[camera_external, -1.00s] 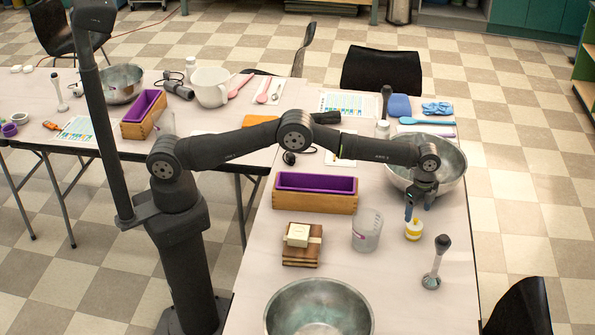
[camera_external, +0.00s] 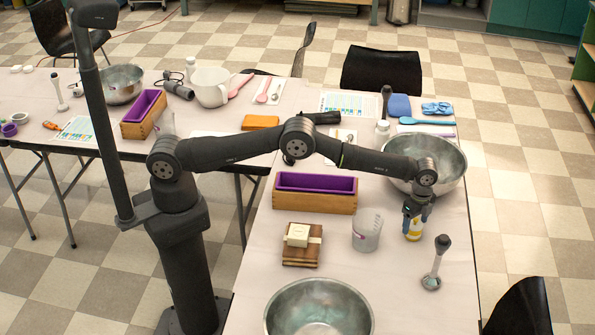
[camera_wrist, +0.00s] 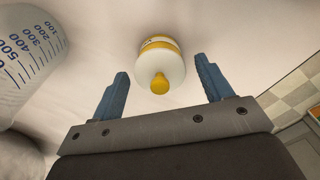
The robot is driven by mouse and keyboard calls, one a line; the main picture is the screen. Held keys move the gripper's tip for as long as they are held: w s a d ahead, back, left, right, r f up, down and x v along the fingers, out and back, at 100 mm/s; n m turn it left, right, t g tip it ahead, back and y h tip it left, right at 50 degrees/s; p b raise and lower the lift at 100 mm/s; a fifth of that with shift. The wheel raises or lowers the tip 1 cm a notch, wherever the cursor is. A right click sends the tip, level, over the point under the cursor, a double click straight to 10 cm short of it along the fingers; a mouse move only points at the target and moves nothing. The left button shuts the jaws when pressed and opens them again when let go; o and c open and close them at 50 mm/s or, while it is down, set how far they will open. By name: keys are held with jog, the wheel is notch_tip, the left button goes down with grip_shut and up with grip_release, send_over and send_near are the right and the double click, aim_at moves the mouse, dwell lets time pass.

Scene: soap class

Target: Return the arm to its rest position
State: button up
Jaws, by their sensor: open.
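My arm is extended over the right-hand table, and my gripper (camera_external: 411,223) points down at a small white and yellow bottle (camera_external: 413,236). In the external view the gripper hides the bottle's upper part. In the wrist view my gripper (camera_wrist: 163,85) is open, with its two blue fingers spread apart. The bottle (camera_wrist: 161,64) shows between and beyond the fingertips, its yellow tip facing the camera, with clear gaps on both sides. Nothing is held.
A clear measuring beaker (camera_external: 366,230) stands left of the bottle. A stick blender (camera_external: 435,265) stands to the right, near the table's edge. A metal bowl (camera_external: 452,166) sits behind, a purple-lined wooden mould (camera_external: 316,204) further left. Another bowl (camera_external: 285,322) is in front.

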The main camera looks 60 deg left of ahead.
jog(key=shift+f, duration=1.4)
notch_tip(320, 180, up, 12)
jog(key=shift+f, duration=0.2)
notch_tip(320, 180, down, 12)
jog(key=shift+f, duration=0.25)
jog(key=r, duration=0.2)
jog(key=s+r, duration=0.1)
jog(key=r, duration=0.2)
jog(key=shift+d, duration=0.2)
jog(key=shift+s+d+r, duration=0.25)
jog(key=shift+s+r, duration=0.25)
jog(key=shift+s, duration=0.3)
